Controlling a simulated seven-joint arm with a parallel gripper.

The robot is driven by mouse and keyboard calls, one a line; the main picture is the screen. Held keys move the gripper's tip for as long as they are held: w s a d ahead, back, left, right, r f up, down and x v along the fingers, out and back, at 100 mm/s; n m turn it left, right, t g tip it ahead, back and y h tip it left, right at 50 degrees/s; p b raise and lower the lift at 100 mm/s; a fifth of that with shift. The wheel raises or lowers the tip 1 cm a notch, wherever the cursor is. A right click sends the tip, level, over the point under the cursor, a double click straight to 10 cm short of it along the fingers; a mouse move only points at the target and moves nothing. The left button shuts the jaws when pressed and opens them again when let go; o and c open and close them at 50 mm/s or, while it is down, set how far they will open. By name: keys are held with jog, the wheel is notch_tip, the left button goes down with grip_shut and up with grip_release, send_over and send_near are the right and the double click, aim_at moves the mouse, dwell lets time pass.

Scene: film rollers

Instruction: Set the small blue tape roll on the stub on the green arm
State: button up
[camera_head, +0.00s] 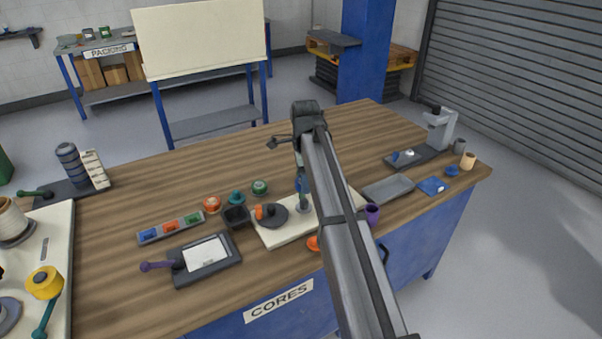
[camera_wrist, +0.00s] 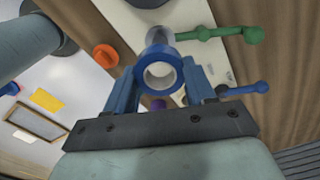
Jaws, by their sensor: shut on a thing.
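My gripper (camera_wrist: 160,82) is shut on the small blue tape roll (camera_wrist: 159,58), a blue ring with a pale inner core, held between two blue fingers. The green arm (camera_wrist: 205,32) lies just beyond it in the wrist view, with a green knob (camera_wrist: 252,35) at its right end. A pale round part sits at the arm's left end, right behind the roll and partly covered by it. I cannot tell whether it is the stub, or whether the roll touches it. In the head view my own arm hides most of this spot above the white base plate (camera_head: 284,236).
A dark grey disc (camera_head: 272,217) and a black open box (camera_head: 237,216) stand left of the stub area. A purple cup (camera_head: 373,213), a grey tray (camera_head: 388,189) and an orange knob (camera_head: 313,243) are nearby. A blue ball-ended lever (camera_wrist: 245,89) is right of the fingers.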

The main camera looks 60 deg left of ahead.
aim_at(304, 199)
jog(key=shift+f, duration=0.15)
jog(key=shift+f, duration=3.65)
jog(key=o, duration=1.1)
notch_tip(304, 199, up, 14)
jog(key=shift+f, duration=0.1)
